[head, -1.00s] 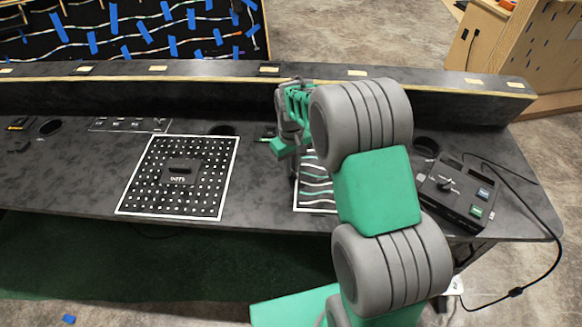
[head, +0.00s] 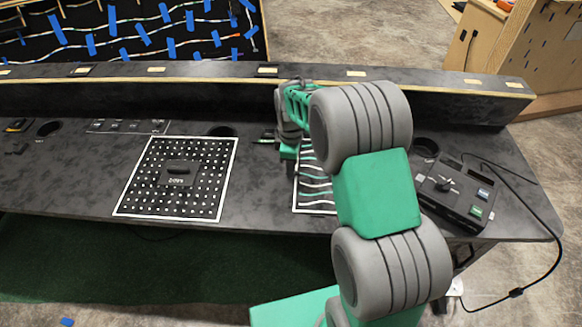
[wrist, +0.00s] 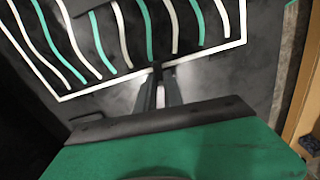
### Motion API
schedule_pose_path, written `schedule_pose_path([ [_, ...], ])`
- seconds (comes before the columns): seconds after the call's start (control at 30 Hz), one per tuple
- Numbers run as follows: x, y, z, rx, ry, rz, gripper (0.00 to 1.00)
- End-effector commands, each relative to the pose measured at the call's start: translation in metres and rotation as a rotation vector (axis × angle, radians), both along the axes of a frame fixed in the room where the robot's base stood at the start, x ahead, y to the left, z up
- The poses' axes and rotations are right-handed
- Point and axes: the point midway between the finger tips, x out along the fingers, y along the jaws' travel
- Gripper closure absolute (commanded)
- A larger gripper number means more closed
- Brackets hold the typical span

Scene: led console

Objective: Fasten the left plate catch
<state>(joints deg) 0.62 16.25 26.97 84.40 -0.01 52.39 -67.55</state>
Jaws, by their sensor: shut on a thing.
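The wavy-line plate (head: 316,190), black with white and green wavy stripes and a white border, lies on the console, partly behind my arm. It also shows in the wrist view (wrist: 190,30). My gripper (wrist: 158,70) points at its white border. The fingers meet closely there, shut on a small dark piece between the tips. I cannot tell its shape or whether it is the left plate catch. In the head view my arm hides the fingertips. The dotted plate (head: 150,205) lies to the left, with a black block labelled DOTS (head: 178,178) on it.
A black control box (head: 452,192) with a knob and coloured buttons sits at the right, with a cable over the console edge. Round holes (head: 425,147) open in the console top. A raised ledge (head: 180,95) runs along the back. The console's left part is mostly clear.

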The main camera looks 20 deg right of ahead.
Motion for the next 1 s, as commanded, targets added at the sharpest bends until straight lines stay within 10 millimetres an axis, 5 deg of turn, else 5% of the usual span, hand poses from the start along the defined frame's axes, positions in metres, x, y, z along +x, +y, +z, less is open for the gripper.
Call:
schedule_pose_path([
  [0.77, 0.0010, -0.0007, 0.0007, -0.001, -0.002, 0.104, 1.00],
  [0.8, 0.0010, -0.0007, 0.0007, -0.001, -0.002, 0.104, 0.85],
  [1.0, 0.0009, -0.0005, 0.0004, 0.000, -0.001, 0.104, 0.69],
])
